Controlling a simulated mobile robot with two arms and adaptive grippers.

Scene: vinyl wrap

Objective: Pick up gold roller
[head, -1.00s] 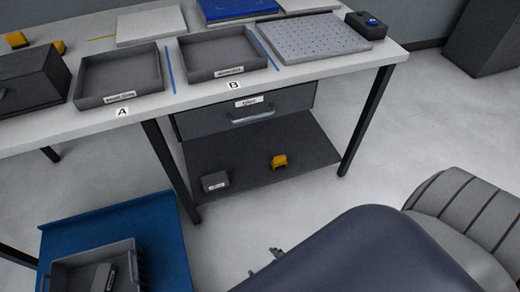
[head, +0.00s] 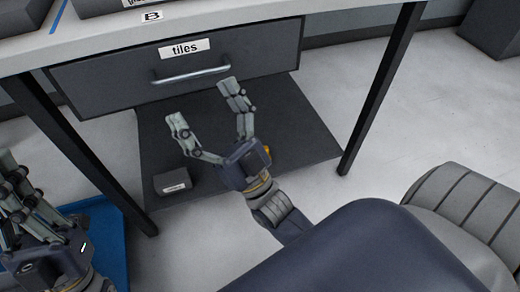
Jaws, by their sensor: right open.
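A small gold-yellow object (head: 267,151), which may be the gold roller, is on the dark lower shelf under the workbench. Only a sliver shows beside my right gripper's body, which hides the rest. My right gripper (head: 203,103) is open and empty, over the lower shelf and in front of the drawer. Its fingers point toward the drawer handle. My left gripper (head: 35,190) is at the left edge above the blue surface. Its fingers overlap, so its opening is unclear.
The grey drawer labelled "tiles" (head: 110,82) is closed under the benchtop. A small grey labelled box (head: 172,182) sits on the lower shelf (head: 165,150) at left. Black table legs stand at left and right (head: 381,88).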

